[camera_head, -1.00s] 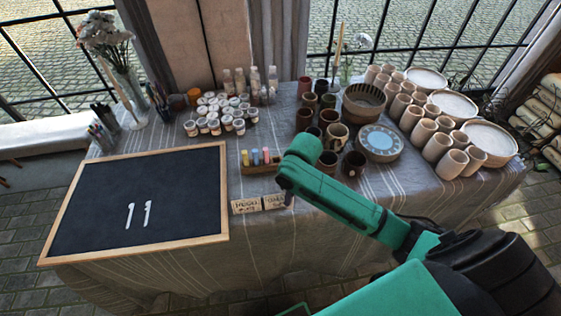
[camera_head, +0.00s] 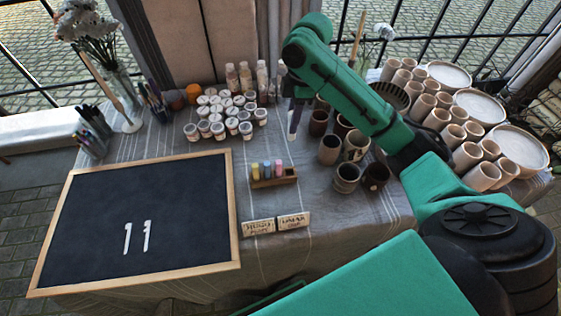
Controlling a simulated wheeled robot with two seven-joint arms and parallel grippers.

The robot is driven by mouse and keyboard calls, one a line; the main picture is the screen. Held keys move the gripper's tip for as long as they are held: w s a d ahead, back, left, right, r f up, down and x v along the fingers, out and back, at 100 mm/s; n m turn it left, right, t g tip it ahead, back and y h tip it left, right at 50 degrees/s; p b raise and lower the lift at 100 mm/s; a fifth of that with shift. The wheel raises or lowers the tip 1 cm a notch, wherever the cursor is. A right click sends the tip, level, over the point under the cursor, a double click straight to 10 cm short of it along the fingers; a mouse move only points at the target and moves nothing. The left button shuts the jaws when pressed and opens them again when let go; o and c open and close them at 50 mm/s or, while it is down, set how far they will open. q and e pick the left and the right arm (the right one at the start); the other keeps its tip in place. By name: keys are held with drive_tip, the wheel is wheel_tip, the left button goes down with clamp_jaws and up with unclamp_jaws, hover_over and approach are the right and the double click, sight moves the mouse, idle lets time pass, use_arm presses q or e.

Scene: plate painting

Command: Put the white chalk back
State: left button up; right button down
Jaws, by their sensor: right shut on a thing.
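A small wooden chalk holder (camera_head: 275,181) stands on the table right of the chalkboard. A yellow chalk (camera_head: 255,171), a blue chalk (camera_head: 267,169) and a pink chalk (camera_head: 278,168) stand upright in it. My right gripper (camera_head: 292,134) points down above the table, behind and a little right of the holder and apart from it. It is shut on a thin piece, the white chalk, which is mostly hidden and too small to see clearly. My left gripper is not in view. The chalkboard (camera_head: 90,220) bears a white "11".
Paint jars (camera_head: 217,128) and bottles (camera_head: 246,78) stand behind and left of the gripper. Dark cups (camera_head: 330,149) stand close on its right. Bare cloth (camera_head: 310,190) lies right of the holder.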

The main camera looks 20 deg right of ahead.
sight(294, 139)
drive_tip(key=shift+w, duration=0.3)
drive_tip(key=f, duration=0.2)
drive_tip(key=s+f, duration=0.1)
drive_tip(key=f, duration=0.2)
drive_tip(key=f+p, duration=0.1)
drive_tip(key=f, duration=0.2)
drive_tip(key=shift+s+f, duration=0.15)
drive_tip(key=shift+s, duration=0.1)
drive_tip(key=f, duration=1.1)
drive_tip(key=shift+w+f+p, duration=0.15)
drive_tip(key=shift+w+p, duration=0.1)
drive_tip(key=shift+p, duration=0.1)
drive_tip(key=c, duration=0.7)
unclamp_jaws()
drive_tip(key=shift+c, duration=0.2)
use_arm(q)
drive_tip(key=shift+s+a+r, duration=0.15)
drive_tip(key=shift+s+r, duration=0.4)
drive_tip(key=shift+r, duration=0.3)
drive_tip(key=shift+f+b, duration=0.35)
use_arm(e)
wheel_tip(294, 139, up, 12)
drive_tip(key=d, duration=0.1)
drive_tip(key=shift+s+d, duration=0.15)
drive_tip(key=shift+d, duration=0.1)
